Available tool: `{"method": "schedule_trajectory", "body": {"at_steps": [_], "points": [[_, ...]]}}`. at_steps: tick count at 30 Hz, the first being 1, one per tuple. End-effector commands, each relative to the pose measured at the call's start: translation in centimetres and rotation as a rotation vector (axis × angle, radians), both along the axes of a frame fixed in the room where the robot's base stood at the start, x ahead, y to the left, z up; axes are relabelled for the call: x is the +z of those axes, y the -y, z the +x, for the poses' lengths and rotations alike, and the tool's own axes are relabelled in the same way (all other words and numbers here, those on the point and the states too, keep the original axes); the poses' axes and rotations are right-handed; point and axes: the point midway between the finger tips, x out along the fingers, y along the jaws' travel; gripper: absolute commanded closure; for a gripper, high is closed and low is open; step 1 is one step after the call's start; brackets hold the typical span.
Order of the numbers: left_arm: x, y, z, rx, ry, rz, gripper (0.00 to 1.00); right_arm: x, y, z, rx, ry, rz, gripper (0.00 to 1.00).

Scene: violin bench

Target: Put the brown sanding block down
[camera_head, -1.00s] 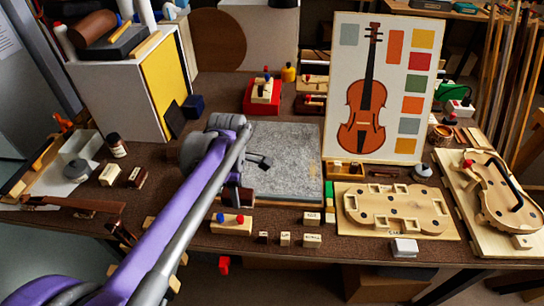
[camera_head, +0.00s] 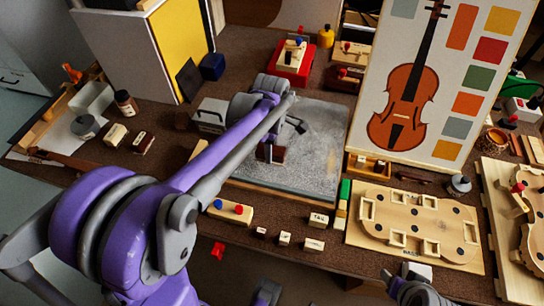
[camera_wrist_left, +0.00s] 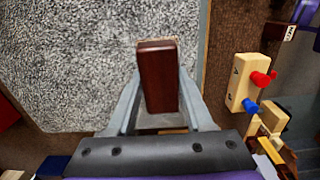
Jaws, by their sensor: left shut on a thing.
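The brown sanding block (camera_head: 271,154) is a dark reddish-brown bar. My left gripper (camera_head: 266,144) is shut on it, above the left part of a grey speckled slab (camera_head: 318,165). In the left wrist view the block (camera_wrist_left: 157,75) sits between the two grey fingers, with the slab (camera_wrist_left: 70,60) behind and to its left. I cannot tell whether the block touches the slab. A grey part of my right arm, probably its gripper (camera_head: 418,290), shows at the bottom edge near a white block; its fingers are not clear.
A cream block with red and blue knobs (camera_head: 230,211) lies in front of the slab. Small labelled blocks (camera_head: 314,244) line the bench's front edge. A violin chart (camera_head: 410,85) stands behind a wooden form (camera_head: 415,222). A red tray (camera_head: 293,63) is behind the slab.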

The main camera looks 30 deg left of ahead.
Motion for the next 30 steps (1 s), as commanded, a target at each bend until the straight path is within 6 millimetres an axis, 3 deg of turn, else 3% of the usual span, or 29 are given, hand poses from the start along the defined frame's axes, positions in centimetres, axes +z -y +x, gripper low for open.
{"method": "schedule_trajectory", "body": {"at_steps": [9,21,22,26,30], "points": [[-3.7,0.0,0.0,0.000,0.000,0.000,1.00,-0.5,0.0,0.0,0.000,-0.001,0.000,0.39],[-4.3,0.0,0.0,0.000,0.000,0.000,1.00,-0.8,0.0,-0.1,0.000,-0.003,0.000,0.39],[-4.3,0.0,0.0,0.000,0.000,0.000,0.43,-0.7,0.0,-0.1,0.000,-0.002,0.000,0.39],[-4.2,0.0,0.0,0.000,0.000,0.000,0.20,-0.7,0.0,-0.1,0.000,-0.002,0.000,0.39],[-4.2,0.0,0.0,0.000,0.000,0.000,0.19,-0.7,0.0,-0.1,0.000,-0.002,0.000,0.39]]}}
